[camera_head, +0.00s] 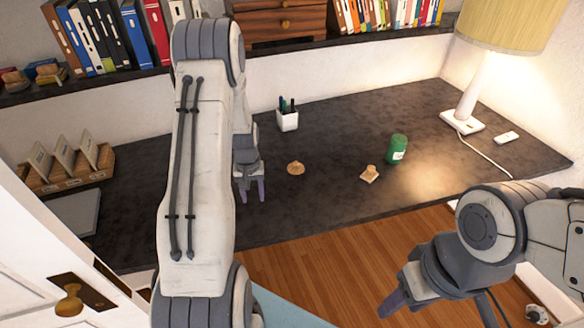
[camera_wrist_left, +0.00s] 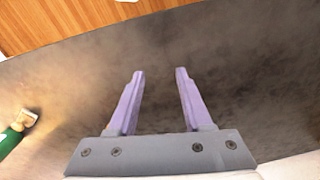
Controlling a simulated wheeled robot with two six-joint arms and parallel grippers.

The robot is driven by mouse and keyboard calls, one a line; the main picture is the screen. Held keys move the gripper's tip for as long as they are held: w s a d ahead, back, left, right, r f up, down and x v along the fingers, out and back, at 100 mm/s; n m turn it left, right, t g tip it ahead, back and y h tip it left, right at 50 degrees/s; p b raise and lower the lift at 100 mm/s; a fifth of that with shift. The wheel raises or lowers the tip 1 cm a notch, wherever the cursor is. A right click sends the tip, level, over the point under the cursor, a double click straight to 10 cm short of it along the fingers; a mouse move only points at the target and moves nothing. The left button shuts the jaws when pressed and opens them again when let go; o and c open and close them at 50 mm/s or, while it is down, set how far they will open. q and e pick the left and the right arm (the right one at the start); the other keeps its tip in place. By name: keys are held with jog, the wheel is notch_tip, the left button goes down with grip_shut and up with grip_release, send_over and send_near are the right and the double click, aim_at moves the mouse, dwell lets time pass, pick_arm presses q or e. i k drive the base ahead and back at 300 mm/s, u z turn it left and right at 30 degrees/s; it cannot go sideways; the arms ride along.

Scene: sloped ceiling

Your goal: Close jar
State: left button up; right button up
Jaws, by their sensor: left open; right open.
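A green jar (camera_head: 398,146) with a pale label stands upright on the dark desk, right of centre in the head view. Whether its mouth is open is too small to tell. A square tan lid-like piece with a knob (camera_head: 369,174) lies left of and nearer than the jar. A round tan lid-like piece (camera_head: 295,168) lies further left. My left gripper (camera_head: 250,192) is open and empty, left of the round piece; its fingers (camera_wrist_left: 155,100) point over bare desk in the wrist view. A green object with a tan end (camera_wrist_left: 18,132) shows there at the left edge. My right gripper (camera_head: 390,303) is open over the floor.
A white pen cup (camera_head: 288,120) stands behind the round piece. A lamp (camera_head: 474,95) stands at the back right, its cord trailing along the desk. A wooden card holder (camera_head: 65,170) is at the left.

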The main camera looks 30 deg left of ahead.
aim_at(398, 144)
jog(key=z, duration=0.05)
jog(key=i, duration=1)
jog(key=u, duration=0.05)
